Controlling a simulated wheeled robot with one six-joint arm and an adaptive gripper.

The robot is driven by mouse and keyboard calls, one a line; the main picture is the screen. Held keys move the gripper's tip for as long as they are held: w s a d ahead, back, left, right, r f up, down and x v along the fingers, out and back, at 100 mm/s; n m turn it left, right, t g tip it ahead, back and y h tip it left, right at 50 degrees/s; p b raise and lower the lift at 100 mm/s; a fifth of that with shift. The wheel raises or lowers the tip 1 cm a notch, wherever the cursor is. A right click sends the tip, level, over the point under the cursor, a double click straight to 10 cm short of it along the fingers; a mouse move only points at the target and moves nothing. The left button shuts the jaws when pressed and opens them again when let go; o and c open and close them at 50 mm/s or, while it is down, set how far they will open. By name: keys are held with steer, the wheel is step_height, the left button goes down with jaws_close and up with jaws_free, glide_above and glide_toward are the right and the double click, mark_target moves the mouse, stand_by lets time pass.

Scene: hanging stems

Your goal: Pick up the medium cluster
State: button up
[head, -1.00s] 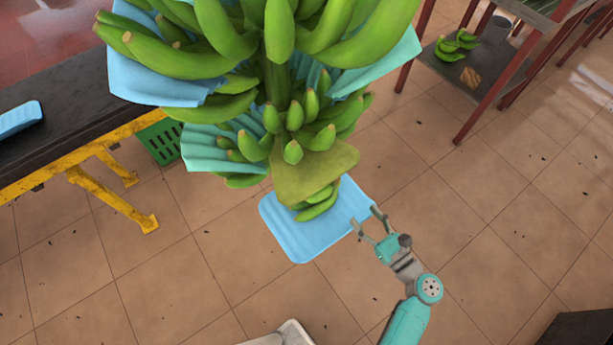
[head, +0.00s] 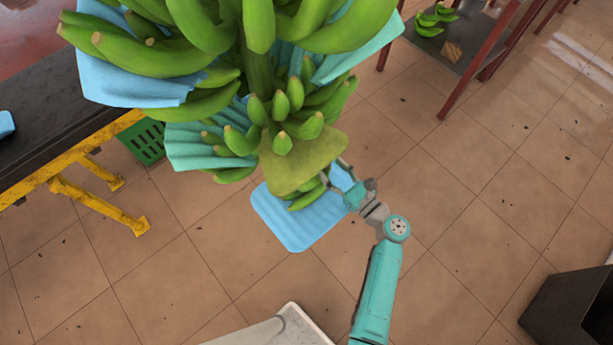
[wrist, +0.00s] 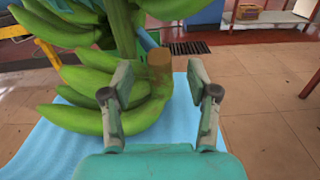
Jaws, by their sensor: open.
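A cluster of green bananas (head: 308,196) shows at the lower end of the hanging stem, partly hidden by an olive-green bract (head: 300,160). In the wrist view this cluster (wrist: 95,118) has a brown cut stub (wrist: 159,62), seen between my fingertips. My gripper (head: 336,174) is at the right side of the cluster; in the wrist view its two fingers (wrist: 160,82) stand apart, with the left one overlapping the bananas. I cannot tell whether the fingers touch it. The stem also bears larger bananas (head: 205,35) and smaller ones (head: 283,102). Which is the medium cluster is not certain.
A blue pad (head: 300,225) lies below the cluster. Light-blue sheets (head: 130,85) sit between the upper banana layers. A black-topped bench with yellow legs (head: 100,207) stands left, beside a green crate (head: 148,142). A red-legged rack (head: 480,45) stands at upper right.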

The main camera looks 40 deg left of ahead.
steer(key=shift+w+a, duration=0.1)
steer(key=shift+a, duration=1.1)
steer(key=shift+c, duration=0.2)
jaws_close()
steer(key=shift+r, duration=0.2)
